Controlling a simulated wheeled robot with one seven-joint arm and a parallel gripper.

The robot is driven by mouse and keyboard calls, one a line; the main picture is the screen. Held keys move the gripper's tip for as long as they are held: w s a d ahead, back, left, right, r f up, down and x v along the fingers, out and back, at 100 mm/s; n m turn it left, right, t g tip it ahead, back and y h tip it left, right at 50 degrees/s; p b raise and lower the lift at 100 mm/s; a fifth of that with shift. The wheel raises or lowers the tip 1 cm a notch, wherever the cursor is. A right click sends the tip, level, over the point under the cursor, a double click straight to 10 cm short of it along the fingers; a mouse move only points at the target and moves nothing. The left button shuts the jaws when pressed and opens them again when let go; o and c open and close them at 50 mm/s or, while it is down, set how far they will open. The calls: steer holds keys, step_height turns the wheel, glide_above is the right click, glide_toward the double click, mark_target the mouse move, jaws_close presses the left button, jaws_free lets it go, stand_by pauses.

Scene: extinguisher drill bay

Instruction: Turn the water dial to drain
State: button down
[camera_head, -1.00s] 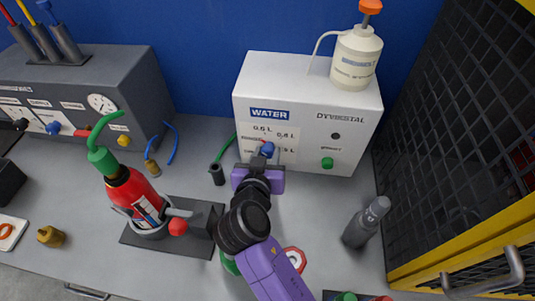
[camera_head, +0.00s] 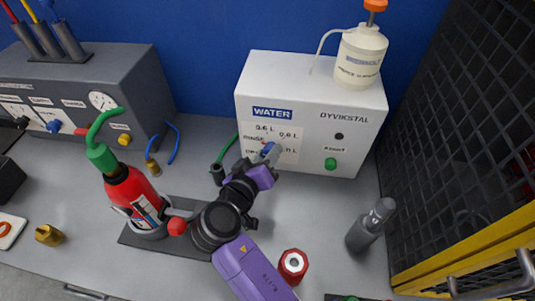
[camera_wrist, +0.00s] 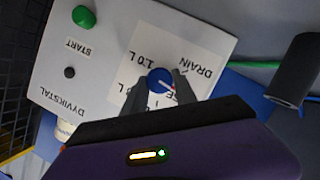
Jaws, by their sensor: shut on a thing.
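The water dial is a small blue knob (camera_wrist: 160,80) on a white label on the front of the white water unit (camera_head: 350,115). In the wrist view, "DRAIN" is printed beside the knob and "1.0 L" on its other side; the lettering appears upside down. My gripper (camera_wrist: 160,86) is shut on the knob, one finger at each side. In the head view my gripper (camera_head: 268,155) is at the label, tilted, and covers part of it. A small red and white mark shows by the knob, but I cannot tell exactly where the dial points.
A green start button (camera_head: 330,163) is right of the label. A white bottle (camera_head: 359,57) stands on the unit. A red extinguisher (camera_head: 134,197) stands left of my arm, a grey cylinder (camera_head: 370,226) right, and a red hexagonal part (camera_head: 293,265) close by my forearm.

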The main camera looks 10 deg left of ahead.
stand_by(0.3)
steer(key=c, duration=1)
jaws_free()
steer(key=shift+r, duration=0.1)
step_height(320, 180, up, 20)
steer(key=b, duration=0.1)
